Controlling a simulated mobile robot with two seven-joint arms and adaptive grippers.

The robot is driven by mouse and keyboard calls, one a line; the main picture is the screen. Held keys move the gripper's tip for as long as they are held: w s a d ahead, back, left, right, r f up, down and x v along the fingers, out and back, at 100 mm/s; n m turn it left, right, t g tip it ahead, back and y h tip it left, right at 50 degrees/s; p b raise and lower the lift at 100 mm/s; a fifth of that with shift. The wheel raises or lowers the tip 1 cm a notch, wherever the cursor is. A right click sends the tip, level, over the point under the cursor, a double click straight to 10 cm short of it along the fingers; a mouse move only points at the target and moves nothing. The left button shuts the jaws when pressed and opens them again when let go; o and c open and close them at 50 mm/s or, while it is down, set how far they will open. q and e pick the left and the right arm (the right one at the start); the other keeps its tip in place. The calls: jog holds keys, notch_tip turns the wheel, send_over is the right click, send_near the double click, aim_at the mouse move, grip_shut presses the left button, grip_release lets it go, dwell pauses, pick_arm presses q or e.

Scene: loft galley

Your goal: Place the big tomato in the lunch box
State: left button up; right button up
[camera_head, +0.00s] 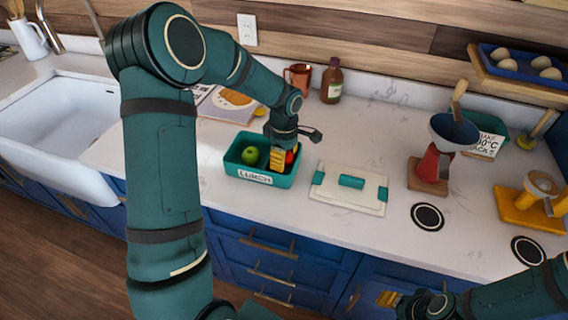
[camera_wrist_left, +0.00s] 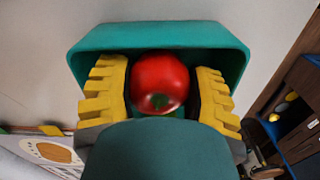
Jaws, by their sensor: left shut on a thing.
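The teal lunch box (camera_head: 233,165), marked LUNCH, stands open on the counter. Its rim and walls also show in the wrist view (camera_wrist_left: 150,35). The big red tomato (camera_wrist_left: 158,78) sits between the yellow fingers of my left gripper (camera_wrist_left: 160,95), which is shut on it. In the head view, my left gripper (camera_head: 285,158) points down into the right half of the box, and only a little of the tomato (camera_head: 290,157) shows beside a finger. Whether the tomato touches the box floor is hidden. My right gripper (camera_head: 388,299) is low at the right, in front of the cabinets; its opening is unclear.
A green apple (camera_head: 250,155) lies in the left half of the box. A white lid with a teal handle (camera_head: 350,182) lies right of it. A brown bottle (camera_head: 332,82) and a copper mug (camera_head: 299,76) stand behind. A red scale-like stand (camera_head: 431,164) is farther right.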

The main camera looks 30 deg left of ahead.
pick_arm(q)
notch_tip(320, 180, down, 2)
jog(key=shift+f, duration=0.25)
jog(key=o, duration=0.9)
jog(key=shift+f, duration=0.1)
jog(key=shift+c, duration=0.2)
jog(key=shift+r, duration=0.2)
notch_tip(320, 180, up, 12)
jog(key=shift+p, duration=0.55)
